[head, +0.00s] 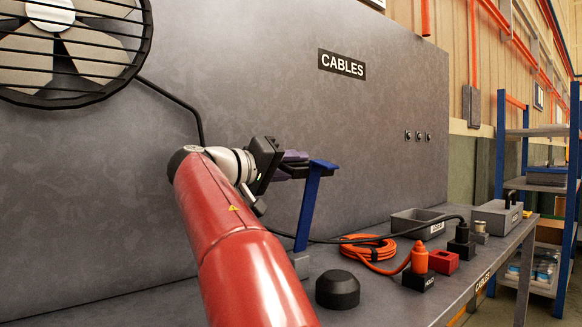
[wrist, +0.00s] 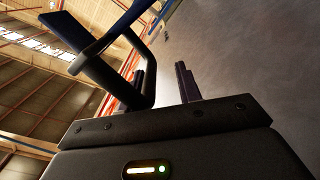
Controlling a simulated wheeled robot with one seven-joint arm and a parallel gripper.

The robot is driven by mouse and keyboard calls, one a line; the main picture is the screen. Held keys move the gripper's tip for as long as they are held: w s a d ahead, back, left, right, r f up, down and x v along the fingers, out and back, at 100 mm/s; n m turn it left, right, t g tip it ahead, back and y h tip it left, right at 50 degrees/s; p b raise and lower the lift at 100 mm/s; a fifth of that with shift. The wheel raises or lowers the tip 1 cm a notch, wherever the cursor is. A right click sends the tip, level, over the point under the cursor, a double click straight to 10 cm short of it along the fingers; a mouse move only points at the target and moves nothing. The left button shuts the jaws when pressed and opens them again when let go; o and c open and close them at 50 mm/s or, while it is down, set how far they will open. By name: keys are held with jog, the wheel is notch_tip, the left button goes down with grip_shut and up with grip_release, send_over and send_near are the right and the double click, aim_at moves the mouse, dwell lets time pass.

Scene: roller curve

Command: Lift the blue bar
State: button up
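The blue bar (head: 309,205) stands up steeply behind the bench's front part, leaning slightly, with a short flat piece at its top. A grey block (head: 300,264) is at its lower end. My gripper (head: 300,168) is level with the bar's top, its dark fingers reaching to it from the left. In the wrist view, my gripper's two fingers (wrist: 162,88) stand apart. The blue bar (wrist: 88,55) shows there at upper left, with a dark curved part close to the left finger. Whether the fingers touch the bar cannot be told.
A grey panel (head: 390,130) rises behind the bench. A black knob (head: 338,290), an orange cable coil (head: 368,247), an orange plug (head: 419,258), a red block (head: 444,262) and grey bins (head: 420,222) sit to the right. A fan (head: 70,45) is at upper left.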

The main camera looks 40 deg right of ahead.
jog(key=shift+a, duration=0.1)
jog(key=a, duration=0.7)
jog(key=shift+s+a+b, duration=0.3)
jog(key=shift+a+b, duration=0.05)
jog(key=shift+b, duration=0.05)
